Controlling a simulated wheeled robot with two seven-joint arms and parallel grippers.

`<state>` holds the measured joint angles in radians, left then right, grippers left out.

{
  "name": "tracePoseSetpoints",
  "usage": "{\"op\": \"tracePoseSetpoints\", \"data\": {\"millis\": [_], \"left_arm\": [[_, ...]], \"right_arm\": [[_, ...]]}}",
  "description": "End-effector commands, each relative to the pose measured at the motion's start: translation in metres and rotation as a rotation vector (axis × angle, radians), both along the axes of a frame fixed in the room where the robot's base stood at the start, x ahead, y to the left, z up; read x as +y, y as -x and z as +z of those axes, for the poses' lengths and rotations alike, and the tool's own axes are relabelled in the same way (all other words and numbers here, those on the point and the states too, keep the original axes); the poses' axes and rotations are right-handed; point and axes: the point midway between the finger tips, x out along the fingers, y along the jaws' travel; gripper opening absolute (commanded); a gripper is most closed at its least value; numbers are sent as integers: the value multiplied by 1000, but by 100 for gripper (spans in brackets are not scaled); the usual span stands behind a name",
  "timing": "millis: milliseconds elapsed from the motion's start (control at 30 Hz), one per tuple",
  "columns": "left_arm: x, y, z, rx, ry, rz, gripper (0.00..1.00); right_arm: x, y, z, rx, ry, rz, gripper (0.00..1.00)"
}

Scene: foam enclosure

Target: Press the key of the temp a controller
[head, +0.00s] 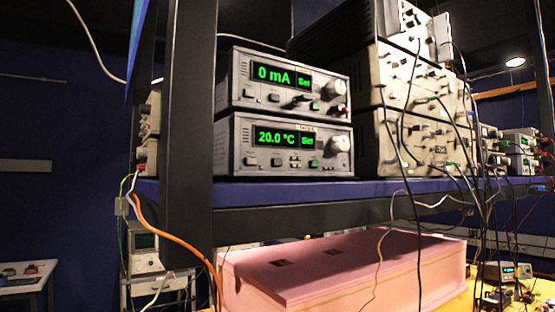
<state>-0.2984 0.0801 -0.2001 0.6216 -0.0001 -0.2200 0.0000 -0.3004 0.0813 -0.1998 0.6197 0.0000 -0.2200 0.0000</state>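The temperature controller (232,165) is the lower of two stacked grey units on the blue shelf. Its green display (285,139) reads 20.0 °C and "Set". A small label sits above the display, too small to read surely, so I cannot confirm that it says temp a. A row of small buttons (295,162), one of them green, lies below the display, with a round knob (339,144) at the right. I cannot tell which button is the key. Neither of my grippers is in view.
A similar unit (235,98) reading 0 mA sits on top. Beige instruments (400,75) with hanging cables stand to the right. A dark shelf post (187,150) rises at the left. A pink foam enclosure (345,262) with two square holes lies below the shelf.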

Motion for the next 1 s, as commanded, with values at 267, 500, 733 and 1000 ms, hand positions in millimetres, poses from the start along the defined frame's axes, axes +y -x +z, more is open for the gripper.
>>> {"op": "tracePoseSetpoints", "data": {"millis": [267, 500, 733, 1000], "left_arm": [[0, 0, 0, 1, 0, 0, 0], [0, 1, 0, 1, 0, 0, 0], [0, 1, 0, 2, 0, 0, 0], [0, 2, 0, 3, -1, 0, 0]], "right_arm": [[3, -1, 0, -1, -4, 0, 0], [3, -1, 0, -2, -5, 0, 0], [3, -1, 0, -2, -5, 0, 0], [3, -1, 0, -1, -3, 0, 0]]}}
